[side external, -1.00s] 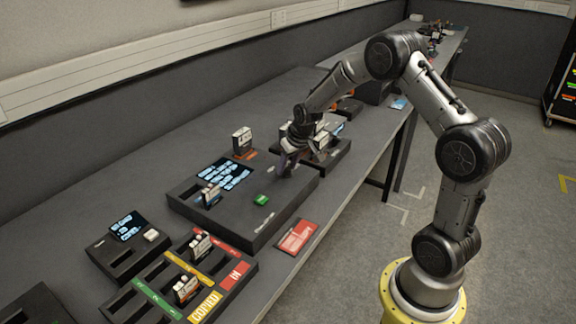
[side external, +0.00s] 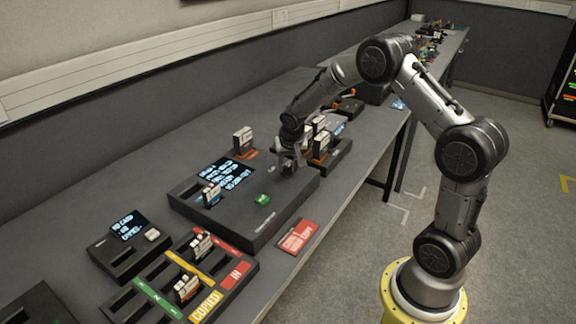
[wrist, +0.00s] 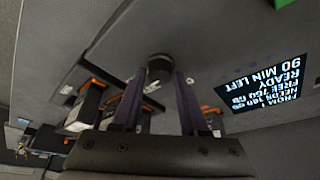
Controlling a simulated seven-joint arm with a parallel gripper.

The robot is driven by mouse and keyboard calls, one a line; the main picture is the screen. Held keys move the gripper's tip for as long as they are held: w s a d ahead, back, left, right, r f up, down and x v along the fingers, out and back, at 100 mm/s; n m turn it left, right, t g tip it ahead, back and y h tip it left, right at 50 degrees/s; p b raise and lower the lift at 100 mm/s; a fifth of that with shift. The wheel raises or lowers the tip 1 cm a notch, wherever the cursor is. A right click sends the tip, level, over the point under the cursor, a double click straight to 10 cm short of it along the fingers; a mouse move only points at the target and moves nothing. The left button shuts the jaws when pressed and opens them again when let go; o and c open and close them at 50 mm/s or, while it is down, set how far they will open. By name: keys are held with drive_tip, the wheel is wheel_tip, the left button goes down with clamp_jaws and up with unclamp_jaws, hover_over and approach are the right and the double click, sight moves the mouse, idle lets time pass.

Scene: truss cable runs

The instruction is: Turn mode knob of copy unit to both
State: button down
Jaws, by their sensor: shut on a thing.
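The copy unit (side external: 232,211) is a large dark box on the bench, with a lit screen (side external: 228,174) and a green button (side external: 262,199) on top. The mode knob (wrist: 158,66) is a short dark cylinder on its top face, in the wrist view. My gripper (side external: 285,168) is low over the unit's far right end in the side view. In the wrist view my two fingers (wrist: 159,80) sit on either side of the knob, shut on it. My gripper hides the knob in the side view. The knob's pointer and setting marks cannot be read.
An upright card stands in the copy unit (side external: 212,195), another behind it (side external: 243,140). A rack with cards (side external: 322,145) is close beyond my gripper. A coloured sorting tray (side external: 200,275), a small screen unit (side external: 128,250) and a red card (side external: 298,236) are nearer the camera.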

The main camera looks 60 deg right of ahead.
idle(0.3)
drive_tip(key=shift+c, duration=2.2)
unclamp_jaws()
drive_tip(key=shift+r, duration=0.1)
drive_tip(key=v, duration=1.3)
drive_tip(key=shift+r, duration=0.3)
drive_tip(key=shift+s, duration=0.1)
